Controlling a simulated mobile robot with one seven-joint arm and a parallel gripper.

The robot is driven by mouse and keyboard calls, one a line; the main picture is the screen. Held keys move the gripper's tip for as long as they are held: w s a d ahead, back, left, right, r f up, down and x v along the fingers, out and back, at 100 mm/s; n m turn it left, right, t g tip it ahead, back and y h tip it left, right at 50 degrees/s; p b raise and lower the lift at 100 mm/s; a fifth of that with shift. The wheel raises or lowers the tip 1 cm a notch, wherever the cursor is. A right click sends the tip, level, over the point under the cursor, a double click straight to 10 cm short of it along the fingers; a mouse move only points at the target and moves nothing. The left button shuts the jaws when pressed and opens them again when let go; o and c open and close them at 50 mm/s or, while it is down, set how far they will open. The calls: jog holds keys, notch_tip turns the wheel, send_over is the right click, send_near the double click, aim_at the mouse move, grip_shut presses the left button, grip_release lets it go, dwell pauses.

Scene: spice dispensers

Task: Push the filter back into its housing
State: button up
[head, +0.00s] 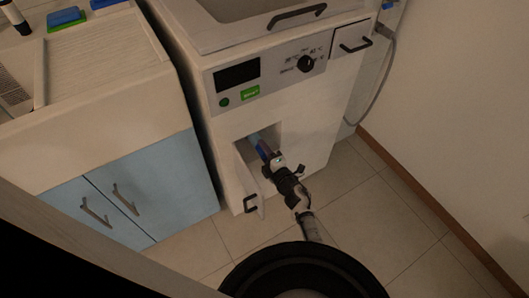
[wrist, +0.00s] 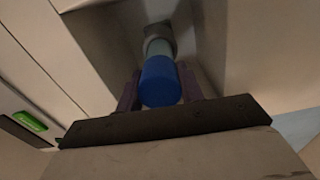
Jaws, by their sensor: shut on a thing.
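The filter shows in the wrist view as a blue round knob (wrist: 161,82) with a pale grey shaft behind it, running into a recess. In the head view a small blue part of the filter (head: 262,147) shows at the opening of the housing (head: 271,133), low on the front of the white washing machine. My gripper (wrist: 160,92) is shut on the blue knob, one finger on each side. In the head view my gripper (head: 268,154) is at the opening. How deep the shaft sits is hidden.
The small housing door (head: 249,181) with a dark handle stands open left of my gripper. The machine's control panel (head: 265,80) is above. A blue-doored cabinet (head: 140,190) stands on the left. Tiled floor (head: 385,215) is free on the right, up to the wall.

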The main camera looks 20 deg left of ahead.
jog(key=shift+b+x, duration=1.35)
jog(key=shift+x, duration=1.3)
jog(key=shift+w+a+f, duration=0.1)
jog(key=shift+w+a, duration=0.15)
jog(key=shift+a, duration=0.05)
jog(key=o, duration=1.1)
jog(key=shift+o, duration=0.2)
jog(key=shift+d, duration=0.1)
jog(key=shift+v, duration=0.9)
jog(key=v, duration=1.2)
